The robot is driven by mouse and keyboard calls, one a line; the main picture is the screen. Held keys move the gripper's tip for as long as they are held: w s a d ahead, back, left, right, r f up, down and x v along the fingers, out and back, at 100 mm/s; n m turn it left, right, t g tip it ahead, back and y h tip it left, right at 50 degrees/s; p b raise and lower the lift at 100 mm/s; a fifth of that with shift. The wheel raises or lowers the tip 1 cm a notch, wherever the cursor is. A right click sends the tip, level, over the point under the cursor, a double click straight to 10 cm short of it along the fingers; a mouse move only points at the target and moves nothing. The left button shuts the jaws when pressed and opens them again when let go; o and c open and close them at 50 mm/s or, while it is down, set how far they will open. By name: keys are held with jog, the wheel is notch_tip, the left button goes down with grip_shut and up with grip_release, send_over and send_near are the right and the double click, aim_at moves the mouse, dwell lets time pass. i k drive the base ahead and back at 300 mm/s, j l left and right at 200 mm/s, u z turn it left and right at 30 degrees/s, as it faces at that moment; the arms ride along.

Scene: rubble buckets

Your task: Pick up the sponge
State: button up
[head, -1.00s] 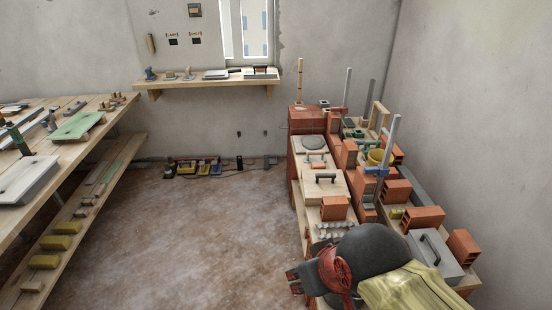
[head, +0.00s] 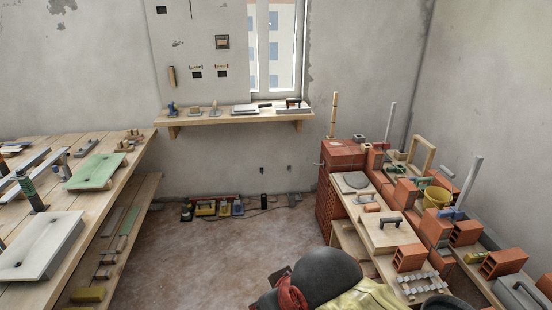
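A yellow block (head: 88,295) that looks like a sponge lies on the lower plank of the left workbench, near the bottom edge of the head view. I cannot be sure it is the sponge. My arm, dark and rounded with red and yellow parts, shows at the bottom middle. My gripper (head: 279,274) is mostly hidden behind the arm, and only a small dark part shows. It is well to the right of the yellow block and apart from it. I cannot see its fingers or anything in them.
The left workbench (head: 118,148) carries boards and trowels. A wall shelf (head: 230,115) holds hand tools. Small tools lie along the back wall. The middle floor (head: 200,260) is clear.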

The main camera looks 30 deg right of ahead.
aim_at(374, 208)
jog(key=i+l+z, duration=0.1)
jog(key=i+z, duration=0.25)
jog(key=i, duration=0.2)
jog(key=i+z, duration=0.4)
jog(key=i, duration=0.15)
jog(key=i+j+z, duration=0.35)
jog(key=i, duration=0.15)
jog(key=i+z, duration=0.2)
jog(key=z, duration=0.2)
jog(key=i+z, duration=0.25)
jog(key=z, duration=0.2)
jog(key=i+j+z, duration=0.15)
jog(key=z, duration=0.25)
jog(key=i+j+z, duration=0.2)
jog(key=z, duration=0.2)
jog(key=i+j+z, duration=0.2)
jog(key=z, duration=0.2)
jog(key=i+j+z, duration=0.15)
jog(key=z, duration=0.15)
jog(key=i+j+z, duration=0.15)
jog(key=j+z, duration=0.15)
